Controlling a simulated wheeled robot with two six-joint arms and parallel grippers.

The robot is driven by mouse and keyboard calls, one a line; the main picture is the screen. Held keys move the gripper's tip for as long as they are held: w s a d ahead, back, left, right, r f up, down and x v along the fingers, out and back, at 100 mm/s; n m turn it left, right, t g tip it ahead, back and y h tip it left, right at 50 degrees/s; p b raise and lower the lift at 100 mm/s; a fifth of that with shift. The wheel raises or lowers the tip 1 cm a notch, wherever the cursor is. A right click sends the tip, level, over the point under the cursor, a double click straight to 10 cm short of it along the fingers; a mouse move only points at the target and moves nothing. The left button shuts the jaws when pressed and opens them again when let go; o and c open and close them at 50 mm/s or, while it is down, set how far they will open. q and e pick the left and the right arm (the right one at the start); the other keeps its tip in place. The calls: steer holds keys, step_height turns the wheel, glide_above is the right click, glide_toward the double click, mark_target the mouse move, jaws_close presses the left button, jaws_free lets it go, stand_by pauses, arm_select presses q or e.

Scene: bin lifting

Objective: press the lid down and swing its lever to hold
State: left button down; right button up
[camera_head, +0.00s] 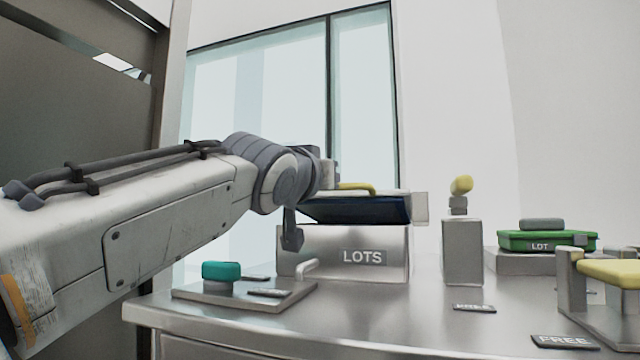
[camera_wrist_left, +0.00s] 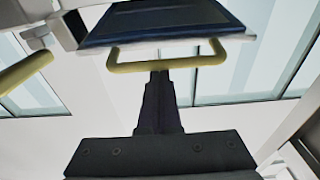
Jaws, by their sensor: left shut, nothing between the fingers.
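A metal bin (camera_head: 342,263) labelled LOTS stands on the metal table. Its lid (camera_head: 356,209), dark blue underneath with a pale rim, sits tilted above the bin with a gap between. A yellow handle (camera_head: 357,187) is on the lid's top. In the left wrist view, the dark blue panel (camera_wrist_left: 165,22) and a yellow bar handle (camera_wrist_left: 168,64) are just beyond my fingers. My left gripper (camera_head: 292,238) is shut and empty at the bin's left; its fingers (camera_wrist_left: 160,85) also show in the wrist view. A post (camera_head: 462,250) with a yellow knob (camera_head: 461,185) stands right of the bin; I cannot tell if this is the lever.
A low plate (camera_head: 205,296) with a teal knob (camera_head: 221,271) lies front left. A green case (camera_head: 546,241) labelled LOT rests on a block at right. A yellow-topped stand (camera_head: 612,272) is front right, near a FREE plate (camera_head: 566,342).

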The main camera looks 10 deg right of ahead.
steer(key=shift+f+b, duration=0.5)
steer(key=shift+f, duration=0.25)
steer(key=shift+r, duration=0.15)
